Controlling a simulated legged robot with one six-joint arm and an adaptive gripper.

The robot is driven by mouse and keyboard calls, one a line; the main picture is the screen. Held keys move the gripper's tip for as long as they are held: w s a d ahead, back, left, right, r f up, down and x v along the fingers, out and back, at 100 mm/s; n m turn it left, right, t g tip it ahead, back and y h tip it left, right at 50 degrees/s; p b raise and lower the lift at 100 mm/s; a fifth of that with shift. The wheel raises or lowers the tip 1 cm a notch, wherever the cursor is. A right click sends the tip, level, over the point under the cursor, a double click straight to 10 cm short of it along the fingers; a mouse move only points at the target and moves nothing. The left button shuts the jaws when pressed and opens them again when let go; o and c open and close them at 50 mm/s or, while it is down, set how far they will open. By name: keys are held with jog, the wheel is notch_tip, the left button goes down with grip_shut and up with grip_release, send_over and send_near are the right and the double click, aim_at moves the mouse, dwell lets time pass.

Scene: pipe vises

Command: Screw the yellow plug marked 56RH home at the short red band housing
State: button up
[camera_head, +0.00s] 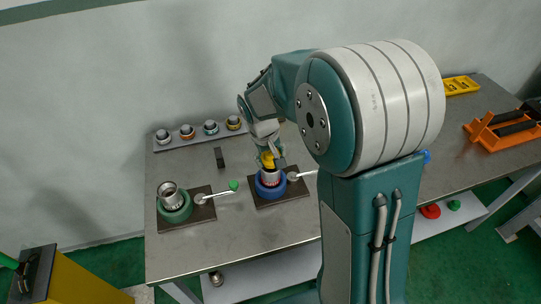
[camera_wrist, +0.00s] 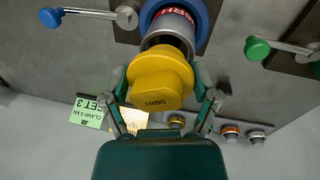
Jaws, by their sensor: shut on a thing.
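The yellow plug (camera_wrist: 160,75) has a hexagonal head with an upside-down mark that reads 56RH. It also shows in the head view (camera_head: 267,160). My gripper (camera_wrist: 162,88) is shut on its head, one finger on each side. The plug is at the open mouth of a grey metal housing with a red band (camera_wrist: 187,18), whose lettering is partly cut off. The housing (camera_head: 271,174) stands upright in the blue ring vise (camera_head: 270,190). The plug's lower end is hidden, so I cannot tell how deep it sits.
A green vise (camera_head: 174,211) holding another metal housing (camera_head: 170,194) stands to the left, its green-knobbed handle (camera_head: 233,185) reaching toward the blue vise. A rack (camera_head: 200,135) with several ringed fittings lies behind. A green card (camera_wrist: 87,111) shows in the wrist view.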

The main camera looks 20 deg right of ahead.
aim_at(263, 159)
jog(key=shift+f, duration=0.75)
jog(key=o, duration=1)
jog(key=shift+c, duration=0.2)
jog(key=r, duration=0.4)
jog(key=a+r, duration=0.1)
jog(key=r, duration=0.2)
jog(key=a+r, duration=0.1)
jog(key=r, duration=0.3)
jog(key=shift+s+a+r, duration=0.1)
jog(key=shift+s+r, duration=0.05)
jog(key=shift+r, duration=0.2)
